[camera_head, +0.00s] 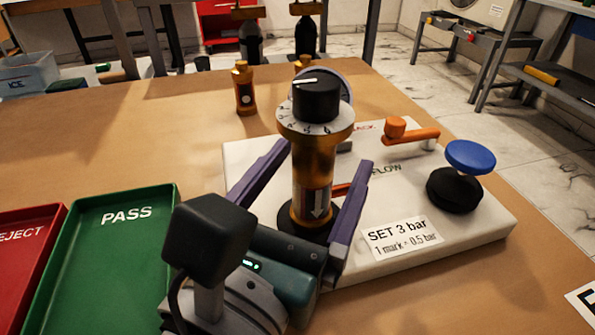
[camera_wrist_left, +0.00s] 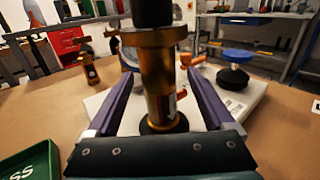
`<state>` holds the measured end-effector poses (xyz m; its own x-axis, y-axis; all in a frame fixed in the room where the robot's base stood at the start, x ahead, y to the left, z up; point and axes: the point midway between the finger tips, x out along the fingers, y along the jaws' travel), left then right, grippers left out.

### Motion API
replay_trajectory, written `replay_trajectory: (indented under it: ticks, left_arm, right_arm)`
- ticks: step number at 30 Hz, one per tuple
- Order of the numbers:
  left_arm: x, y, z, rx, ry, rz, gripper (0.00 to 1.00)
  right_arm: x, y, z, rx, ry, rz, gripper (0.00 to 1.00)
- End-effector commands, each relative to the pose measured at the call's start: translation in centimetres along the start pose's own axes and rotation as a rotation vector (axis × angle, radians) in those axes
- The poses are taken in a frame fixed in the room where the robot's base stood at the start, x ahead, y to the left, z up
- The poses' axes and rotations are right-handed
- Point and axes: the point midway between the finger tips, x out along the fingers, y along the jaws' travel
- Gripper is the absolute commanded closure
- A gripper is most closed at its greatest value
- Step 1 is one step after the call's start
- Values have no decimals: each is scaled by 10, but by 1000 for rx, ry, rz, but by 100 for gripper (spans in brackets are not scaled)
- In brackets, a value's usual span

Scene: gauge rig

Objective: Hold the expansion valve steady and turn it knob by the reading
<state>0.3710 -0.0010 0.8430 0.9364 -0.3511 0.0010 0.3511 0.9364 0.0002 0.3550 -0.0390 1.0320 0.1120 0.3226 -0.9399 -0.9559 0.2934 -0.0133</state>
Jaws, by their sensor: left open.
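The expansion valve (camera_head: 312,165) stands upright on a white base plate (camera_head: 478,232), with a brass body and a white arrow label. Its black knob (camera_head: 317,97), with a white pointer line, sits on top above a numbered dial ring (camera_head: 315,127). My left gripper (camera_head: 311,165) is open, its two purple fingers on either side of the brass body with gaps showing. In the left wrist view the body (camera_wrist_left: 160,85) stands between the fingers. A round gauge (camera_head: 343,90) is mostly hidden behind the knob. My right gripper is not in view.
A card (camera_head: 402,238) reads "SET 3 bar, 1 mark = 0.5 bar". An orange lever (camera_head: 410,134) and a blue knob (camera_head: 470,157) are on the plate's right. A green PASS tray (camera_head: 105,255) and red REJECT tray (camera_head: 25,245) lie left. A small brass valve (camera_head: 243,88) stands behind.

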Motion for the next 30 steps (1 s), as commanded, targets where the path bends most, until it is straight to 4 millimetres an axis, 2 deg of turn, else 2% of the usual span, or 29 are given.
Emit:
replay_trajectory:
  ticks: [3, 6, 16, 30]
  left_arm:
    - [16, 0, 0, 0, -1, 0, 14]
    - [22, 0, 0, 0, 0, 0, 14]
    - [26, 0, 0, -1, 1, 0, 15]
    - [25, 0, 0, 0, 1, 0, 68]
  right_arm:
    - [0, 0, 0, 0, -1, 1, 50]
    - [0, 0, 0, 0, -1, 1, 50]
    - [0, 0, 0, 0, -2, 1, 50]
    - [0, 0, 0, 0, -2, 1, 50]
